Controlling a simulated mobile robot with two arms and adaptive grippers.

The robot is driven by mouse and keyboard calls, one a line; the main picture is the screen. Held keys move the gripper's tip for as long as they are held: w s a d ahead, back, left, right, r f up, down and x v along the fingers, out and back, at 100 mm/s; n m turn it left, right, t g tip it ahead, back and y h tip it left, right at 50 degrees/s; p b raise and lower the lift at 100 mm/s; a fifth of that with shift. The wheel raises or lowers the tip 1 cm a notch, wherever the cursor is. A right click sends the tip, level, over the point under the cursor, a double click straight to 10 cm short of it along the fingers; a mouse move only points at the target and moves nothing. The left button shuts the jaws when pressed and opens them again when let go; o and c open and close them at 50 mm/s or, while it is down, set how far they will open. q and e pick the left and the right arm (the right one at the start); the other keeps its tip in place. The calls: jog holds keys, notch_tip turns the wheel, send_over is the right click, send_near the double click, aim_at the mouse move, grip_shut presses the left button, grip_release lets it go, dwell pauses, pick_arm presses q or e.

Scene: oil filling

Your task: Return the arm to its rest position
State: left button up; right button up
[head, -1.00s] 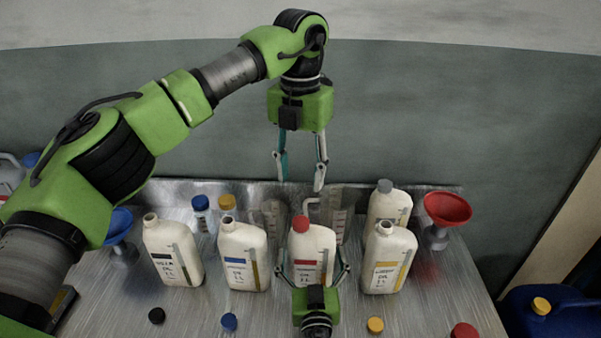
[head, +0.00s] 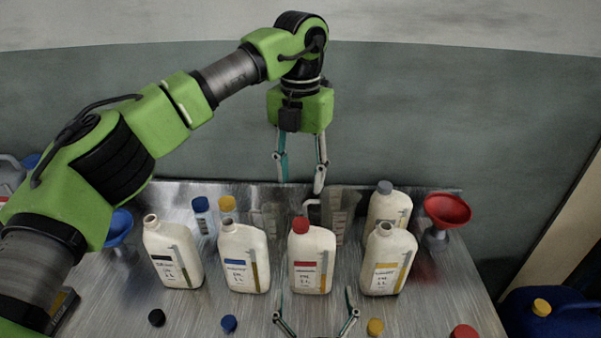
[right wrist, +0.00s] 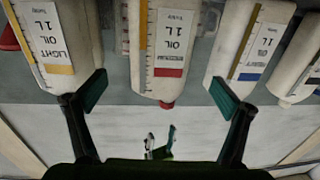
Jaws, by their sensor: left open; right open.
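My left gripper (head: 301,172) is open and empty, held high above the back edge of the table. My right gripper (head: 317,318) is open and empty at the bottom of the head view, in front of the red-labelled bottle (head: 312,262). That bottle stands upright with its red cap on, apart from the fingers. In the right wrist view the open fingers (right wrist: 158,100) show with the red-labelled bottle (right wrist: 172,50) beyond them and nothing between them. Most of my right arm is out of the head view.
The black-labelled (head: 172,255), blue-labelled (head: 243,260) and yellow-labelled (head: 388,262) bottles stand in a row without caps. A grey-capped bottle (head: 388,208) stands behind. Red (head: 447,210) and blue (head: 119,228) funnels flank them. Loose caps (head: 229,323) lie in front.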

jog(key=shift+s, duration=0.55)
